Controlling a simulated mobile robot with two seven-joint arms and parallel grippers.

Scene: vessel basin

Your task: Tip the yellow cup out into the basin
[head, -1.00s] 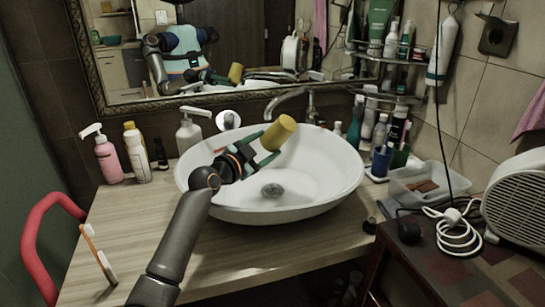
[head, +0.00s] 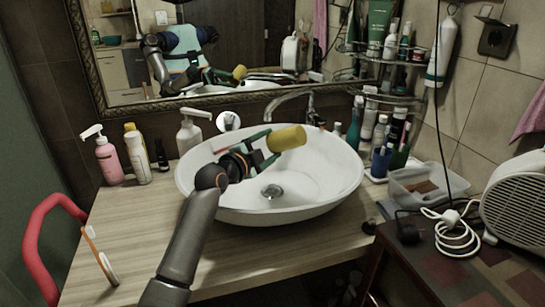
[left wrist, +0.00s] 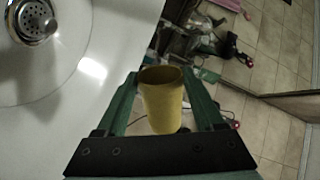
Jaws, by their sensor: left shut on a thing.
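The yellow cup (head: 287,138) is held above the white basin (head: 335,187), over its back part. My left gripper (head: 268,142) is shut on the yellow cup, which lies nearly on its side with its far end to the right. The left wrist view also shows the cup (left wrist: 162,103) between the green fingers, with its open rim facing away from the gripper. The basin's drain (head: 272,191) shows in the head view below the gripper. I cannot see anything coming out of the cup. My right gripper is not in view.
The faucet (head: 300,100) rises behind the basin, close to the cup. Soap bottles (head: 137,152) stand to the left, and several bottles (head: 385,130) stand to the right. A toothbrush (head: 100,257) lies on the wooden counter (head: 150,215). A clear bin (head: 418,184) is at right.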

